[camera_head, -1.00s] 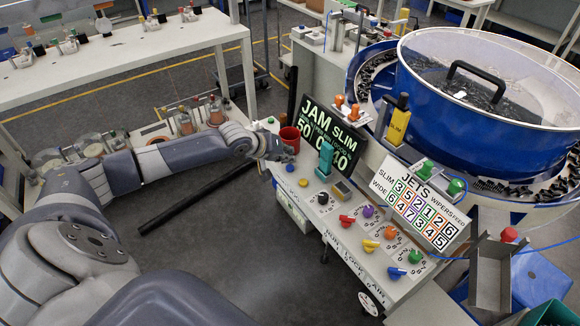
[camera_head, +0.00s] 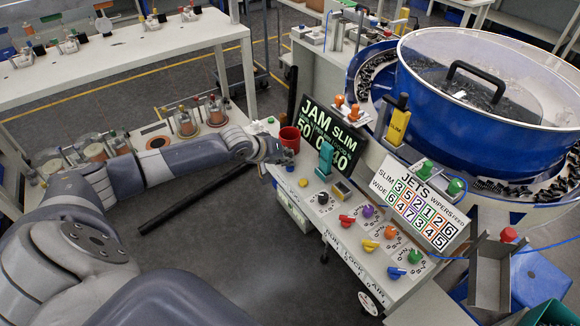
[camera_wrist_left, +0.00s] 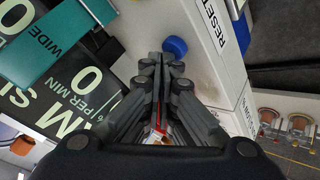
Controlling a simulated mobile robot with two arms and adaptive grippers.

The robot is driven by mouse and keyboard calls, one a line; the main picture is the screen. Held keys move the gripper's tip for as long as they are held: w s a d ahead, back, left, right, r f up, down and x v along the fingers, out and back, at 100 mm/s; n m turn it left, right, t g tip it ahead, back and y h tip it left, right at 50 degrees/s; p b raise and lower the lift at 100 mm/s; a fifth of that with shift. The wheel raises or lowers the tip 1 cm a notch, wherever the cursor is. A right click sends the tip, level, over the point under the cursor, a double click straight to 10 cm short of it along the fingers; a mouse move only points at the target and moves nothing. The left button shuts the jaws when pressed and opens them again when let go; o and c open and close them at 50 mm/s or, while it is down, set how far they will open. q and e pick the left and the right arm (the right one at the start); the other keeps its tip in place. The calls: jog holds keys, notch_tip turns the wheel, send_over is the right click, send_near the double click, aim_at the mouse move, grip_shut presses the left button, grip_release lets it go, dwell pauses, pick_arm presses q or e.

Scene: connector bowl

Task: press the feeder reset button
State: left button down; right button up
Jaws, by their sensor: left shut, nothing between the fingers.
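A small round blue button (camera_head: 290,168) sits at the left end of the sloped control panel (camera_head: 330,215). In the left wrist view the blue button (camera_wrist_left: 175,46) lies just past the fingertips, with the printed word RESET on the panel edge beside it. My left gripper (camera_head: 287,157) is shut and empty, right by the button at the panel's left end. In the left wrist view its fingers (camera_wrist_left: 168,58) are together and point towards the button. I cannot tell whether they touch it. My right gripper is not in view.
A red cup (camera_head: 290,137) stands just behind the left gripper. A yellow button (camera_head: 303,183) and several coloured knobs run along the panel. The blue bowl feeder (camera_head: 480,90) fills the right.

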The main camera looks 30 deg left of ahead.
pick_arm(q)
jog(key=shift+f, duration=0.4)
dwell(0.3)
jog(key=shift+r, duration=0.1)
jog(key=shift+r+p, duration=0.9)
jog(key=shift+p, duration=0.2)
notch_tip(320, 180, up, 5)
jog(key=p, duration=0.5)
jog(key=shift+p, duration=0.3)
jog(key=shift+s+f, duration=0.1)
